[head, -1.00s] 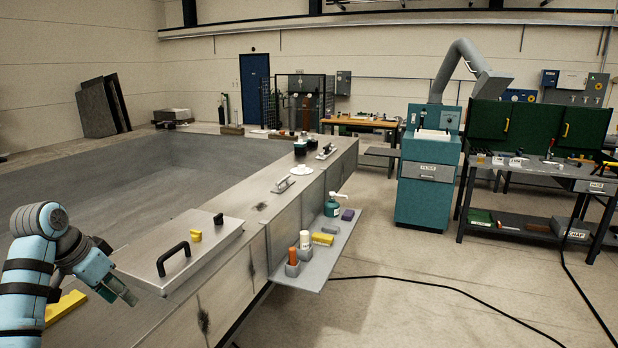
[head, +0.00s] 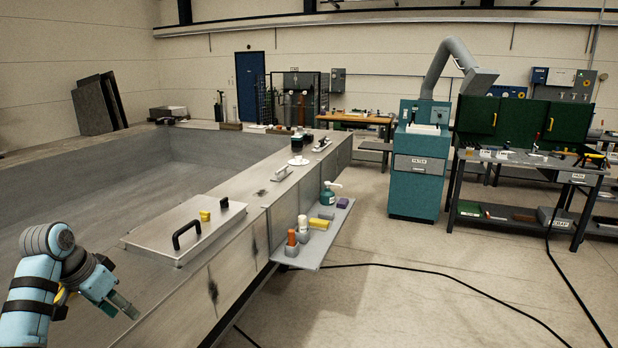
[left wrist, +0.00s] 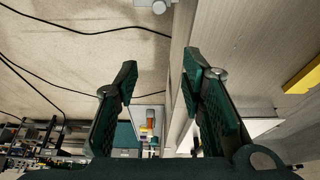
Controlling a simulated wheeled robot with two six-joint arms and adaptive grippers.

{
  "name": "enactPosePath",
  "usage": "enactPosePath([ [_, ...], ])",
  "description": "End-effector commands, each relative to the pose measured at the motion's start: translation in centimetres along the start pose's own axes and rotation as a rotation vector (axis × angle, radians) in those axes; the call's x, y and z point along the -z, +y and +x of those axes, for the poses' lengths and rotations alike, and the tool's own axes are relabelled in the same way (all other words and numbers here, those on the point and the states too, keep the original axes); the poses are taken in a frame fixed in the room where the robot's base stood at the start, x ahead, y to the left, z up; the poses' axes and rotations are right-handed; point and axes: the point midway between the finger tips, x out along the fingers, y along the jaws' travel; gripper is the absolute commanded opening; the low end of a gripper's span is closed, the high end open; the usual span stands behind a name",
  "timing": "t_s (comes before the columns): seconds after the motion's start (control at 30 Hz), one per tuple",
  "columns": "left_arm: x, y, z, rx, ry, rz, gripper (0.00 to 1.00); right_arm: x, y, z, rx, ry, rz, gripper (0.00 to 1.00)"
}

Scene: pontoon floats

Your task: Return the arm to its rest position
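My left arm comes in at the lower left of the head view. Behind the fingers that view shows the floor, the pontoon side and the side shelf. My right arm and gripper are in neither view.
A lid (head: 150,236) with a black handle lies on the pontoon. A side shelf (head: 310,260) holds bottles and small blocks. A yellow bar (left wrist: 303,76) is at the right of the wrist view. A teal cabinet (head: 415,195) stands beyond open floor with black cables.

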Motion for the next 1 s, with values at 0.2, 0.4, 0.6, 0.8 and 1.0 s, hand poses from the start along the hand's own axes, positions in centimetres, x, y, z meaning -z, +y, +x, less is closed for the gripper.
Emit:
enactPosePath([
  [0.2, -1.4, 0.3, 4.9, 0.013, -0.023, -0.043, 0.36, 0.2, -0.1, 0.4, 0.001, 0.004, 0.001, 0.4],
  [0.4, -4.2, 1.0, 11.6, 0.039, -0.054, -0.096, 0.36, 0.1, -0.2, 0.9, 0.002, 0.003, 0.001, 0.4],
  [0.6, -10.8, 2.8, 21.4, 0.085, -0.109, -0.164, 0.36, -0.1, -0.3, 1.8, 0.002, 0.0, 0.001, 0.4],
  [0.8, -21.9, 6.5, 31.5, 0.146, -0.174, -0.212, 0.36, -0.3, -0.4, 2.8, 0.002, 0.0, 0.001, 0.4],
  [1.0, -34.7, 12.0, 38.1, 0.182, -0.228, -0.222, 0.36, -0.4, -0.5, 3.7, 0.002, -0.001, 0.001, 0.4],
])
